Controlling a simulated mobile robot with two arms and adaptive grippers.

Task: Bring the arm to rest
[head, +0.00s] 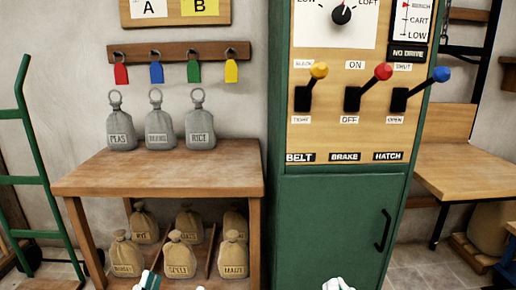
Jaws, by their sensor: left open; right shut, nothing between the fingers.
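Only the tip of my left gripper (155,283) shows at the bottom edge, in front of the lower shelf of the wooden table. It is open; a small green and white part shows there, and I cannot tell what it is. The top of my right gripper (338,284) shows at the bottom edge in front of the green cabinet door. It is shut with nothing in it. Most of both arms is out of the picture.
A wooden table (160,174) carries several grey ringed weights; sacks sit below. The green cabinet (335,215) has yellow (319,70), red (383,71) and blue (441,74) levers. A green hand truck (35,150) stands left, a wooden bench (470,168) right.

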